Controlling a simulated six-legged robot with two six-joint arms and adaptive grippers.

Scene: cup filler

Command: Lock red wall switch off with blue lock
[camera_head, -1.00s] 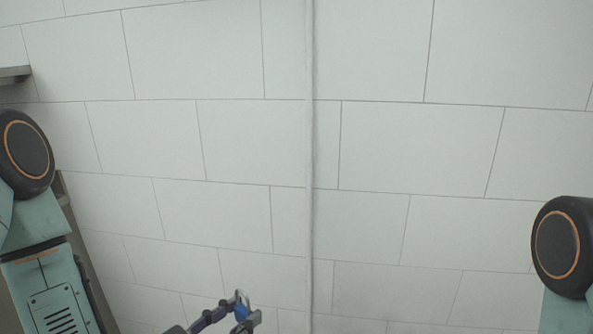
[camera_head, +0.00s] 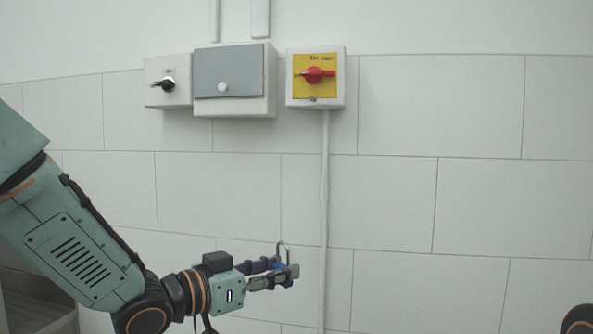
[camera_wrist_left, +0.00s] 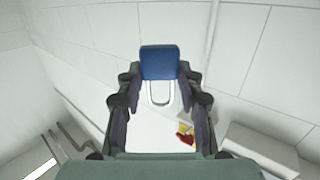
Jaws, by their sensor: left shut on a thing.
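The red wall switch (camera_head: 315,75) is a red rotary handle on a yellow plate in a white box high on the wall, its handle lying horizontal. It also shows small in the left wrist view (camera_wrist_left: 186,136). My left gripper (camera_head: 284,271) is shut on the blue lock (camera_wrist_left: 160,62), below and a little left of the switch box, well apart from it. The lock's silver shackle (camera_head: 284,248) points up in the head view. The gripper fingers hide much of the lock body in the head view. My right gripper is not in view.
A grey-lidded box (camera_head: 232,83) and a white box with a black rotary switch (camera_head: 168,84) are mounted left of the red switch. A white conduit (camera_head: 324,200) runs down the wall below the switch box. The tiled wall to the right is clear.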

